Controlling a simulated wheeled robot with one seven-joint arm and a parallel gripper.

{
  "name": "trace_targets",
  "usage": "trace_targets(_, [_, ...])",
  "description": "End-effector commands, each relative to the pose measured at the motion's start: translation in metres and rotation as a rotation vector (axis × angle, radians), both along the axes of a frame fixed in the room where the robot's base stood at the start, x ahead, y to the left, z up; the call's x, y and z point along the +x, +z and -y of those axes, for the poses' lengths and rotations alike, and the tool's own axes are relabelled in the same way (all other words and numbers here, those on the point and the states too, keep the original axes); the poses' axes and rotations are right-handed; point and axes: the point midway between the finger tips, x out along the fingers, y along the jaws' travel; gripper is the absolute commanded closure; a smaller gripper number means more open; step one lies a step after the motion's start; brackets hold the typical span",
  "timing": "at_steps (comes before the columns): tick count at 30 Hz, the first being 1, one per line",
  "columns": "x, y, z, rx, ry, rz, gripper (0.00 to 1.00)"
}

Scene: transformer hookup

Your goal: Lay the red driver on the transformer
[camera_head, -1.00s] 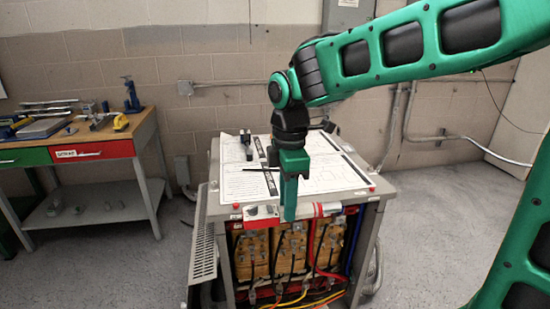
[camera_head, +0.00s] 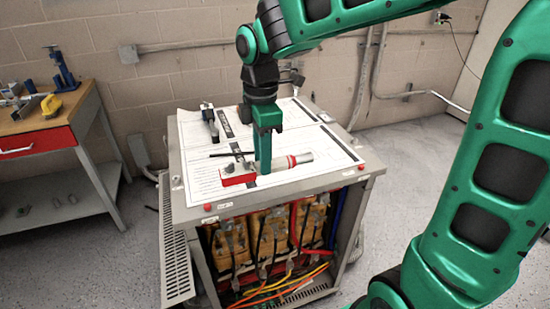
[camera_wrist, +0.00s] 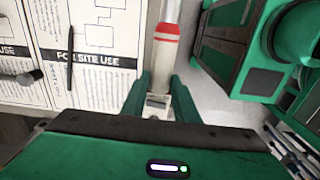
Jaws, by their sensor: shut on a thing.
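The transformer (camera_head: 285,190) is a grey cabinet with diagram sheets on top and coils in its open front. The red driver (camera_head: 293,161), with a pale cylindrical end, red bands and a red block at its other end, lies level over the sheets near the front of the top. My gripper (camera_head: 263,165) points down and is shut on the driver around its middle. In the wrist view the driver (camera_wrist: 167,38) runs up from between the fingers (camera_wrist: 160,98). I cannot tell whether the driver touches the top; its gripped part is partly hidden by the fingers.
A black-and-grey tool (camera_head: 209,122) stands at the back left of the top, and a thin black rod (camera_head: 232,154) lies left of my gripper. A workbench (camera_head: 75,120) with tools is at the left. The sheets right of the gripper look clear.

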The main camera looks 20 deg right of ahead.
Motion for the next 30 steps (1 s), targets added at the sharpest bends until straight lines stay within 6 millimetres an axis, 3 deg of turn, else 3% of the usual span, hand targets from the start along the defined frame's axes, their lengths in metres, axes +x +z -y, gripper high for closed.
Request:
trace_targets(15, [0.035,-0.052,0.065,0.0,0.021,0.0,1.0])
trace_targets(21, [0.037,-0.06,0.072,0.0,0.023,-0.001,1.0])
trace_targets(30, [0.037,-0.094,0.072,0.0,0.023,0.0,1.0])
